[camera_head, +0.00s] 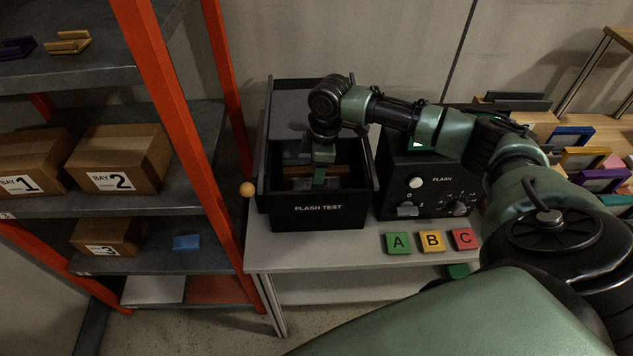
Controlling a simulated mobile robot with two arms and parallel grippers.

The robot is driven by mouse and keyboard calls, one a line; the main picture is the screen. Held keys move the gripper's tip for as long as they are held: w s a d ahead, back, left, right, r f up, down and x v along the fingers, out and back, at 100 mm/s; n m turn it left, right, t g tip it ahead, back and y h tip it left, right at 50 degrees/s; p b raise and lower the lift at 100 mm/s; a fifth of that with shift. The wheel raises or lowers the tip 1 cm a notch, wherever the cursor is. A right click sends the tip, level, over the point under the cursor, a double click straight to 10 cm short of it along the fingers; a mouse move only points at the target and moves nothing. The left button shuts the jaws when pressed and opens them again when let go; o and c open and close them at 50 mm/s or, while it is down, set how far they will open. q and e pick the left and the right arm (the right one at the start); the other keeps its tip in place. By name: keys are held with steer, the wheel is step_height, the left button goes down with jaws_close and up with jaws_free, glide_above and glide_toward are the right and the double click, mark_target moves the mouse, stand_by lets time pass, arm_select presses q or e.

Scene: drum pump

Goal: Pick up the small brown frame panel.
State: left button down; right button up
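My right gripper (319,178) points down into the open black FLASH TEST box (318,218) on the grey bench. A brown strip (341,170), which looks like the small brown frame panel, shows inside the box, on both sides of the gripper. The gripper hides the middle of the strip. The fingers are small, dark and partly covered by the wrist. I cannot tell whether they are open or closed on the strip. My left gripper is not in view.
A black FLASH control box (424,190) stands right of the test box, under my arm. Lettered blocks A (398,243), B (431,241) and C (464,239) lie in front. An orange-framed shelf (168,120) with cartons stands left. Coloured frames (575,135) stand at far right.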

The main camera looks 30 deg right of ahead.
jaws_close()
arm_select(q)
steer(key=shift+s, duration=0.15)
arm_select(e)
steer(key=shift+w, duration=0.1)
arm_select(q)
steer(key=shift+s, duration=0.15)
arm_select(e)
steer(key=shift+r, duration=0.15)
